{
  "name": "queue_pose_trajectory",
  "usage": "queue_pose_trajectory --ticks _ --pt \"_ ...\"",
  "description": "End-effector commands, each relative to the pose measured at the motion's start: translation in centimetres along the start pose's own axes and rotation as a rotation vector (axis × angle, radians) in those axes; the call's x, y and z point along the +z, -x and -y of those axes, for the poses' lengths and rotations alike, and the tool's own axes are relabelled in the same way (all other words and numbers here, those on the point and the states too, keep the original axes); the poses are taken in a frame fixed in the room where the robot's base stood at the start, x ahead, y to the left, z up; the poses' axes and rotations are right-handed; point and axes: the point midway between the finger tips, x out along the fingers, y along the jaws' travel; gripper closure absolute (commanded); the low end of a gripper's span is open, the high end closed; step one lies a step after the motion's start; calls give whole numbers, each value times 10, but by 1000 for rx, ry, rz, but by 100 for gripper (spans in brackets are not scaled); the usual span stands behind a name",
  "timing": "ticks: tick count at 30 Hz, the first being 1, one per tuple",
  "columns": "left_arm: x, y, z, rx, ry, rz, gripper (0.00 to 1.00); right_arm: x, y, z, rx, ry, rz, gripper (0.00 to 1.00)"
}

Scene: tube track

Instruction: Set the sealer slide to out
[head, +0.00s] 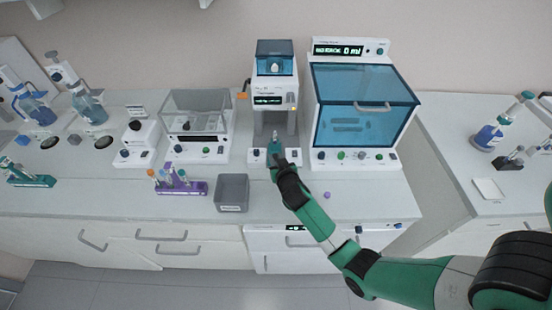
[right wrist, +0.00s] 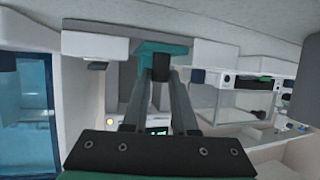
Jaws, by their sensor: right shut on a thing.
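The sealer (head: 274,80) is the narrow white machine with a blue top, a small display and an orange lever at its left side, standing at the back middle of the bench. Its teal slide (head: 273,148) is at the front, low between the white base parts; the slide also shows in the right wrist view (right wrist: 165,48). My right gripper (head: 277,163) reaches in from the front right. Its two grey fingers (right wrist: 160,72) are shut on the dark handle of the slide. The gripper hides part of the slide in the head view. My left gripper is not in view.
A blue-windowed cabinet (head: 365,110) stands close right of the sealer. A clear-lidded machine (head: 196,125) is to its left. A grey bin (head: 232,192) and a purple tube rack (head: 180,187) sit at the front left. A small purple cap (head: 327,195) lies at the front right.

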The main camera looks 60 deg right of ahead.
Motion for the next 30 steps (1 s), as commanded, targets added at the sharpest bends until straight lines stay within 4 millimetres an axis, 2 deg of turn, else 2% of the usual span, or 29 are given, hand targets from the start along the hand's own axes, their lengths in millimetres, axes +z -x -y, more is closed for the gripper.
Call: queue_pose_trajectory --ticks 1,2,6,15,19,30 --pt "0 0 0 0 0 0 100 -1 1 1 -3 0 -2 100" --pt "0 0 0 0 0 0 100 -1 1 1 -3 0 -2 70" --pt "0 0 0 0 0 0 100 -1 0 1 -2 0 -1 45" --pt "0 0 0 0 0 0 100 -1 1 0 -1 0 -1 43" --pt "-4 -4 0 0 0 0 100 -1 11 0 -1 1 0 43" --pt "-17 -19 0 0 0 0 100 -2 94 1 -4 2 -1 43"
